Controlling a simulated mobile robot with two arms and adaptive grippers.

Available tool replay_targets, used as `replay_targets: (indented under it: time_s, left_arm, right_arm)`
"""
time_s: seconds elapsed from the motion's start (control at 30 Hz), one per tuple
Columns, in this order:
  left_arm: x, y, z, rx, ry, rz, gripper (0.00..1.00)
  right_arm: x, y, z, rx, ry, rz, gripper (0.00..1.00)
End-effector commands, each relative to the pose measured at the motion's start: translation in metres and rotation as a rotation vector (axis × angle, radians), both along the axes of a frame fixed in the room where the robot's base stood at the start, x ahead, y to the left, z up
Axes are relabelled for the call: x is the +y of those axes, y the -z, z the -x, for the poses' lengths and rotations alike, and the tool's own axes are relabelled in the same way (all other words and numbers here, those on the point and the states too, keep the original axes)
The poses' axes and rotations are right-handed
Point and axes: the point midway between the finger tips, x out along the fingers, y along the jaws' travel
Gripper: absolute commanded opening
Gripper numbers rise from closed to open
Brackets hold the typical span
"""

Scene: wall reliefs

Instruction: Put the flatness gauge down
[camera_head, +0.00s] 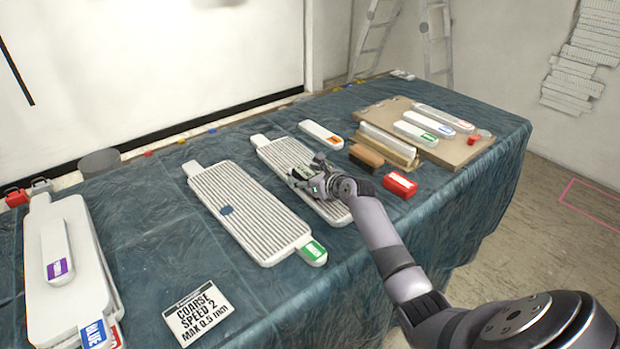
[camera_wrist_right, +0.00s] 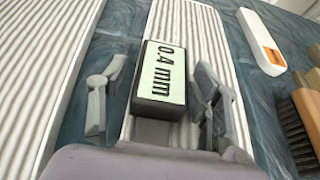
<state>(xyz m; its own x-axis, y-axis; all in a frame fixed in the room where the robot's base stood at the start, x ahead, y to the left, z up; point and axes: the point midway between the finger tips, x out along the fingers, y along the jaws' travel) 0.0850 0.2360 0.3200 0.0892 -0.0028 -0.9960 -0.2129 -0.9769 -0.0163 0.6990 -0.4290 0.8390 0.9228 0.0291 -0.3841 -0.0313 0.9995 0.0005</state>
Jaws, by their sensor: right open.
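The flatness gauge (camera_wrist_right: 165,75), a dark block with a pale face reading "0.4 mm", sits on a white ribbed board (camera_wrist_right: 190,30) in the right wrist view. My right gripper (camera_head: 308,172) is over the same ribbed board (camera_head: 280,155) in the head view and largely hides the gauge there. In the wrist view its two fingers stand apart, one on each side of the gauge, with gaps showing. The gripper is open and not clamped on it. My left gripper is not in view.
A second ribbed board (camera_head: 245,210) with a green-labelled bar lies left. A brush (camera_head: 366,157), a red box (camera_head: 400,185) and an orange-labelled bar (camera_head: 321,134) are close to the right gripper. White boards (camera_head: 70,285) and a sign (camera_head: 198,313) lie nearer. Bare cloth shows between them.

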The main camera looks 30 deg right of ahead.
Motion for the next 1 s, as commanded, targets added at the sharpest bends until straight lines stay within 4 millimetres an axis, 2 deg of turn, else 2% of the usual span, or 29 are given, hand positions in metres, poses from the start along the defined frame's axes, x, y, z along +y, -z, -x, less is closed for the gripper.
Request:
replay_targets:
  time_s: [0.17, 0.5, 0.7, 1.0]
  left_arm:
    - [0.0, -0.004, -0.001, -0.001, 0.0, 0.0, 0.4]
    - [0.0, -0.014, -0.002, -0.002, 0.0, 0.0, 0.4]
    - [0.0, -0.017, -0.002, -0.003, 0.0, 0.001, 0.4]
    - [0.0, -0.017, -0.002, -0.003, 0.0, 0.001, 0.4]
  right_arm:
    - [0.0, -0.008, 0.013, -0.002, 0.0, 0.001, 0.58]
    - [-0.002, -0.033, 0.073, -0.001, 0.0, 0.0, 0.58]
    - [-0.003, -0.043, 0.1, 0.0, 0.0, 0.0, 0.58]
    - [-0.003, -0.048, 0.111, 0.0, -0.001, 0.0, 0.58]
